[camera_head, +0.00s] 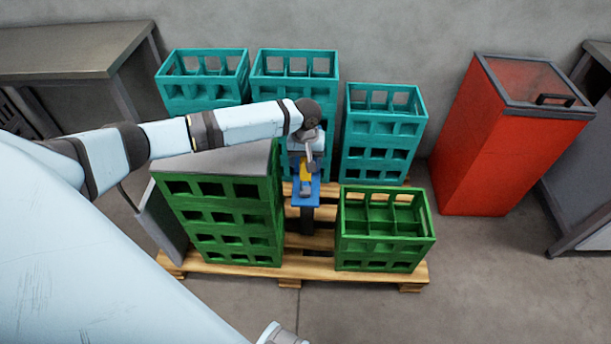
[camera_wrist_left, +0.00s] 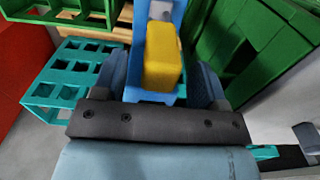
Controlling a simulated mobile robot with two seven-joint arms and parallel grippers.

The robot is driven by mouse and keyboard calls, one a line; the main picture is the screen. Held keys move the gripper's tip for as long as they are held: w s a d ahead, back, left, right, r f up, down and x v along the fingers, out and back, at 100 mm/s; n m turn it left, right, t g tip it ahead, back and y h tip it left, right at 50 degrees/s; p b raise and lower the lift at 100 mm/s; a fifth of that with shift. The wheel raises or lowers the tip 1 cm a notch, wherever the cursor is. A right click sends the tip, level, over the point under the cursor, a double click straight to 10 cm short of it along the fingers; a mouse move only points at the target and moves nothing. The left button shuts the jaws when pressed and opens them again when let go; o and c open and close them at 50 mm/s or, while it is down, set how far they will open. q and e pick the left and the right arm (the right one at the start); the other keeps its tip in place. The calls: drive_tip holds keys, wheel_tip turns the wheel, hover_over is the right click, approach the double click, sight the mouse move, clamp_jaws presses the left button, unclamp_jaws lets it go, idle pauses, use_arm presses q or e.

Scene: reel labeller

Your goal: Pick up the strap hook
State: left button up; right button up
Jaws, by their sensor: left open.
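A yellow block-like piece (camera_head: 305,174) is at a narrow blue holder (camera_head: 314,196) between the crates, with a small grey piece (camera_head: 306,188) in front of it. In the left wrist view the yellow piece (camera_wrist_left: 163,60) stands in the blue holder (camera_wrist_left: 140,50), with the grey piece (camera_wrist_left: 160,10) beyond it. I cannot tell which of these is the strap hook. My left gripper (camera_wrist_left: 160,85) is open, its dark blue fingers on either side of the yellow piece. Contact is unclear. In the head view the left gripper (camera_head: 305,158) reaches down over the holder.
Green crates stand left (camera_head: 225,225) and right (camera_head: 385,255) of the holder on a wooden pallet (camera_head: 290,270). Several teal crates (camera_head: 380,140) stand behind. A grey panel (camera_head: 235,160) covers the left green crate. A red bin (camera_head: 480,140) is at right, with open floor before it.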

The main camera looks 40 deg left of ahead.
use_arm(q)
drive_tip(key=shift+f, duration=0.1)
clamp_jaws()
idle(0.3)
